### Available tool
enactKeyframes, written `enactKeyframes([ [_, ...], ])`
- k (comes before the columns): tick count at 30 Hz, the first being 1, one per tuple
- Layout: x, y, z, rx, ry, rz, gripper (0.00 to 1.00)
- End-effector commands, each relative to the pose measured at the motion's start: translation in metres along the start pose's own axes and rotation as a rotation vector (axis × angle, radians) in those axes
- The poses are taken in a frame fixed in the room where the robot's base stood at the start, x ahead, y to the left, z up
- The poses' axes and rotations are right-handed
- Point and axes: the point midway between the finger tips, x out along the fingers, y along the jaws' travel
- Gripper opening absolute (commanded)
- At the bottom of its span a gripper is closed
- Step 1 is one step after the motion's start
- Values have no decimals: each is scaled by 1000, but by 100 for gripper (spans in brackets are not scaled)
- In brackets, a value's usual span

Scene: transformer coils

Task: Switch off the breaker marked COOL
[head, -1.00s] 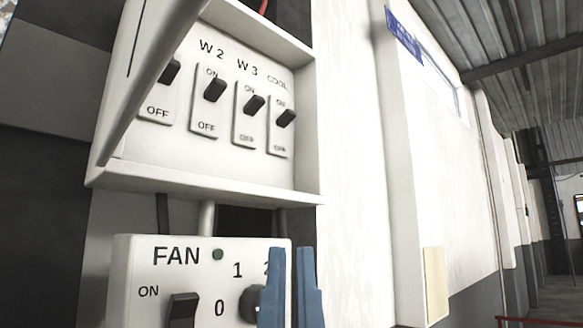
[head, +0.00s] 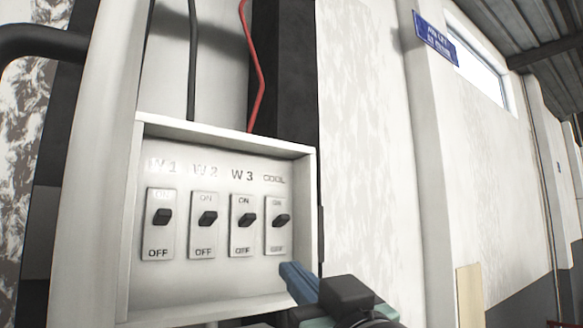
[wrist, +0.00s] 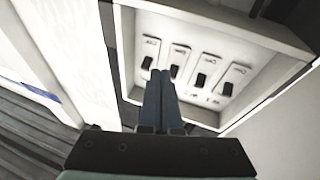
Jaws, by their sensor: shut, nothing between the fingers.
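The COOL breaker (head: 279,222) is the rightmost of the switches in the white box in the head view. Its black lever sits nearer the ON end, like the levers beside it. The wrist view appears upside down, and there this breaker (wrist: 150,50) is the leftmost. My gripper (head: 287,270) has blue fingers pressed together, empty. The fingertips are just below and slightly right of the COOL plate in the head view. In the wrist view the fingertips (wrist: 160,74) show close to its lever; I cannot tell if they touch.
Breakers W1 (head: 159,222), W2 (head: 204,222) and W3 (head: 243,222) stand close to the left of COOL. The box rim (head: 309,215) rises on the right, near my fingers. A red cable (head: 257,75) runs above the box.

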Motion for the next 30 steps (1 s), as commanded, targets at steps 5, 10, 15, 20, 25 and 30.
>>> enactKeyframes([
  [5, 22, 23, -42, 23, -135, -83, 0],
  [10, 28, 41, -69, 50, -253, -161, 0],
  [15, 26, 55, -88, 75, -338, -219, 0],
  [20, 23, 60, -96, 88, -377, -250, 0],
  [25, 22, 61, -97, 92, -388, -260, 0],
  [30, 22, 61, -96, 92, -387, -259, 0],
])
